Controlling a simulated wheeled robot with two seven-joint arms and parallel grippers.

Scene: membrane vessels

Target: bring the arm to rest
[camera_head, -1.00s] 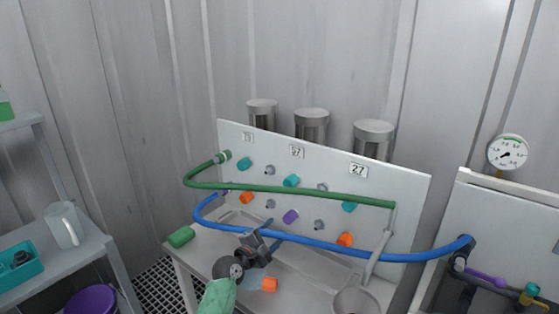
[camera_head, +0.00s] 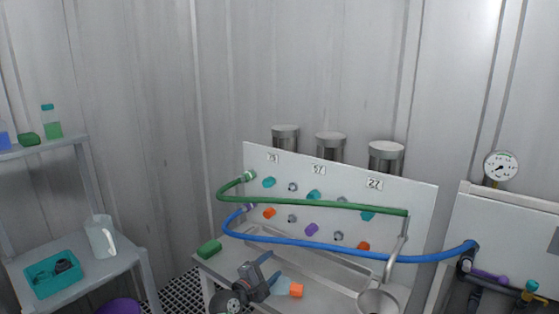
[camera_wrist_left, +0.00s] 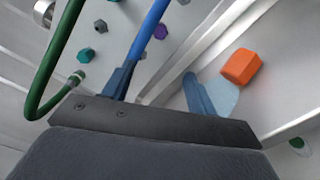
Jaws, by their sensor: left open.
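My left gripper (camera_head: 270,268) is low in the head view, in front of the white bench with the numbered panel. Its two blue fingers stand apart with nothing between them. In the left wrist view the open fingers (camera_wrist_left: 160,88) show against the bench and panel. An orange block (camera_head: 296,290) lies on the bench just right of the gripper, beside a pale blue flat piece. The block also shows in the wrist view (camera_wrist_left: 240,66), right of the right-hand finger. Most of my left arm is out of the head view. My right gripper is not in view.
A green hose (camera_head: 310,201) and a blue hose (camera_head: 340,245) run across the front of the panel (camera_head: 262,165), near the gripper. A green block (camera_head: 209,249) lies on the bench's left end. A grey shelf with a teal tray (camera_head: 52,287) and a jug (camera_head: 101,238) stands left.

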